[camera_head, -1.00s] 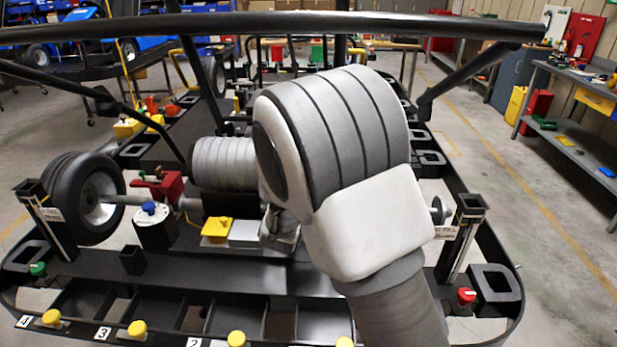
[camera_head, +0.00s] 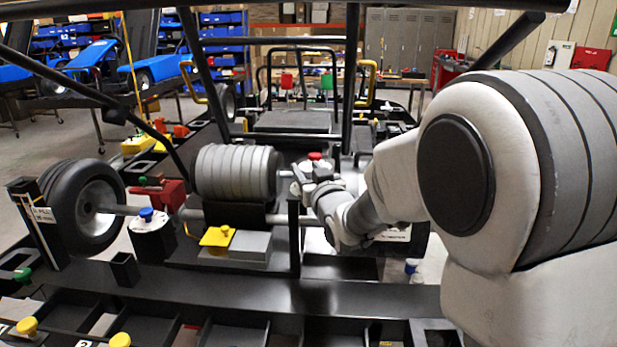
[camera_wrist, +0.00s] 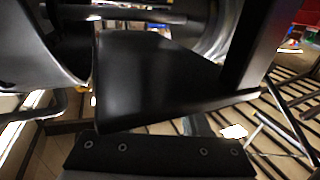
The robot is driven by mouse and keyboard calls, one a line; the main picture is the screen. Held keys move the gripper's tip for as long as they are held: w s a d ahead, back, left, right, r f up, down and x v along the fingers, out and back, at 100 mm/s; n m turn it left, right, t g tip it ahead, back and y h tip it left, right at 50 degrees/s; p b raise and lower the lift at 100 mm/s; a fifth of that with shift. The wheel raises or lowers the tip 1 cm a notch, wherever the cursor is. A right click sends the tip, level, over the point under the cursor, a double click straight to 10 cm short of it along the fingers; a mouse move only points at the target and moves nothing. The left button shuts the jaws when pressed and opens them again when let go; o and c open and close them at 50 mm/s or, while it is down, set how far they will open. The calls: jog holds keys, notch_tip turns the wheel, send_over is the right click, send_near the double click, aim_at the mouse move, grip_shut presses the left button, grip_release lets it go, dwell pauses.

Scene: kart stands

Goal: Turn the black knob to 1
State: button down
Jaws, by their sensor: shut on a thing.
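My gripper (camera_head: 308,186) is partly visible in the camera_head view, at the end of my grey and white arm, just right of the ribbed grey cylinder on the kart. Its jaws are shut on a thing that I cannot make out. In the camera_wrist view a dark flat block fills the middle, above a black bar with screws. I cannot tell which of these surfaces is a held thing. I cannot pick out a black knob or its number marks in either view.
Black frame bars cross overhead. A wheel (camera_head: 88,203) is at far left.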

jog(key=shift+r, duration=0.1)
dwell(0.4)
jog(key=shift+c, duration=1.8)
grip_release()
jog(key=b+v, duration=0.4)
jog(key=v, duration=1.3)
jog(key=shift+s+b, duration=0.15)
jog(key=shift+b, duration=0.15)
jog(key=shift+d, duration=0.2)
